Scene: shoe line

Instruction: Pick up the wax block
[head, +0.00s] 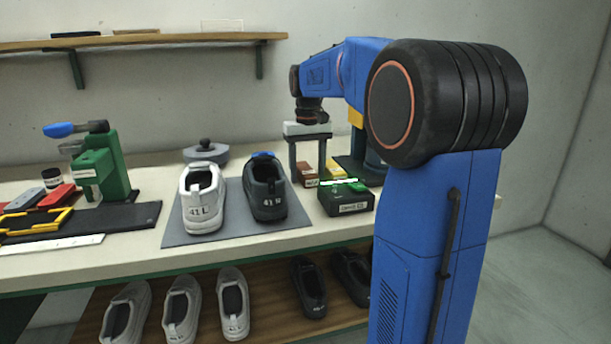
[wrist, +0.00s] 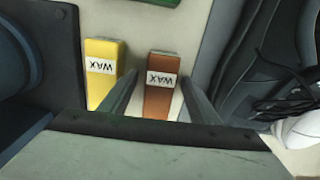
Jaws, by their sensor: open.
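A brown wax block (wrist: 160,98) with a white WAX label lies between the two fingers of my gripper (wrist: 158,85) in the wrist view. Narrow gaps show beside it, so the open fingers appear apart from it. A yellow wax block (wrist: 101,68), also labelled WAX, lies just left of the left finger. In the head view my gripper (head: 308,176) points down at the bench, its fingers on either side of the brown block (head: 306,170). The block's near end in the wrist view is hidden by the gripper body.
A dark shoe (head: 265,188) and a white shoe (head: 202,198) stand on a grey mat (head: 179,238) left of my gripper. A green box (head: 346,198) with a lit green strip sits in front. A green clamp-like device (head: 101,172) stands farther left.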

